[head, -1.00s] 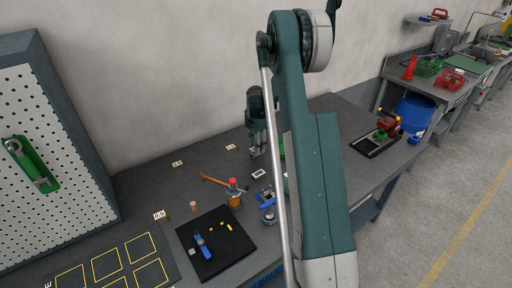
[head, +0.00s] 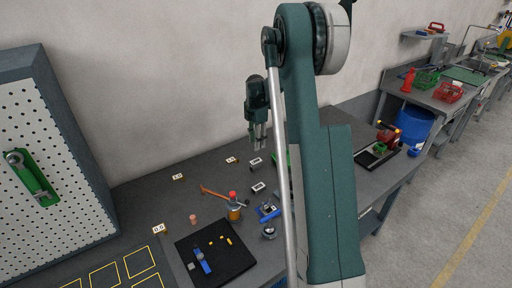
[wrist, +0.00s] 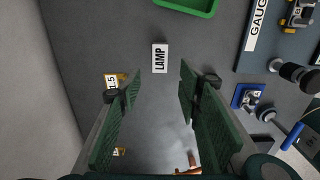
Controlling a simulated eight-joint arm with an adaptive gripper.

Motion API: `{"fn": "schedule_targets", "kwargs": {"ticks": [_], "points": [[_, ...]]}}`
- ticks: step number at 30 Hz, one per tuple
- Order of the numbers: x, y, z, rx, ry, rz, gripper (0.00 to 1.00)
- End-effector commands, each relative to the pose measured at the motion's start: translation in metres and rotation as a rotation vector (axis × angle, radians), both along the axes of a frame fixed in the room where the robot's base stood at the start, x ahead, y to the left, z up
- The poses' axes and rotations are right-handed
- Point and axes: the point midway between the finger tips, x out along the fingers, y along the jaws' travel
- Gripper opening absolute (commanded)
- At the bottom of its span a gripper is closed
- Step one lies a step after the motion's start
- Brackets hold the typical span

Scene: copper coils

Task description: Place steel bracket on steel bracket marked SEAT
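My gripper (head: 260,147) is open and empty above the back of the workbench. In the wrist view its green fingers (wrist: 160,90) stand apart, with a white plate marked LAMP (wrist: 160,58) on the bench beyond the gap. I cannot pick out a steel bracket for certain, and no SEAT marking is readable. A blue block with a metal part (wrist: 248,97) lies right of the fingers in the wrist view; the head view shows blue and metal pieces (head: 268,211) near the bench's middle. My arm hides part of the bench.
A black mat (head: 240,262) holds a blue tool and small yellow pieces. A green tray (wrist: 190,5) lies past the LAMP plate. A pegboard cabinet (head: 70,170) stands left.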

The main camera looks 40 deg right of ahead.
Motion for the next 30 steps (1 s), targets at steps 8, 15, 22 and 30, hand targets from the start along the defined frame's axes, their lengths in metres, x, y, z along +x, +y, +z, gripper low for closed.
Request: {"fn": "schedule_targets", "kwargs": {"ticks": [8, 15, 22, 30], "points": [[0.000, 0.000, 0.005, 0.000, 0.000, 0.000, 0.35], [0.000, 0.000, 0.005, 0.000, 0.000, 0.000, 0.35], [0.000, 0.000, 0.006, 0.000, 0.000, 0.000, 0.35], [-0.005, 0.014, 0.021, -0.006, -0.013, -0.035, 0.35]]}}
